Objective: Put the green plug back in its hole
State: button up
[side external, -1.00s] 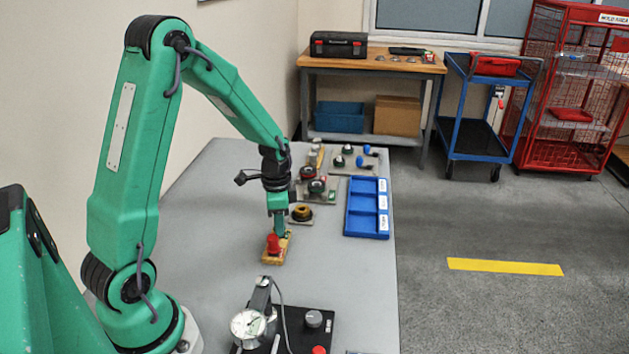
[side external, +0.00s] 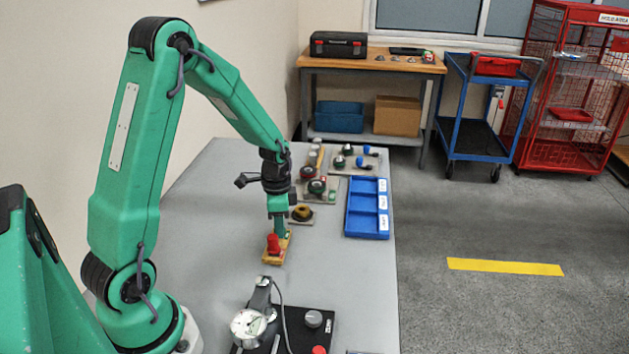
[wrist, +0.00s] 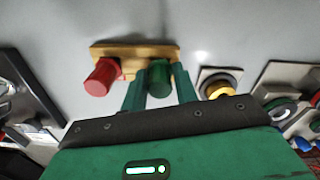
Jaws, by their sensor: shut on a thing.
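In the wrist view the block (wrist: 131,50) runs across the top, with the red plug (wrist: 103,77) to the left. My gripper (wrist: 160,88) is shut on the green plug (wrist: 160,76), which is between its two fingers at the block's right end. In the side view my gripper (side external: 280,234) points down at the block's far end and hides the plug. The hole is hidden; I cannot tell whether the plug is in it or just above it.
A plate with a yellow ring (side external: 302,213) lies just beyond the block. Fixtures with knobs (side external: 317,187) and a blue tray (side external: 367,225) are farther back. A dial gauge (side external: 248,326) on a black base stands in front. The table left of the block is clear.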

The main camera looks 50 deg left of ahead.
jog(key=o, duration=1.5)
jog(key=shift+o, duration=0.2)
jog(key=shift+r, duration=0.1)
jog(key=shift+r, duration=3.4)
jog(key=shift+r, duration=0.15)
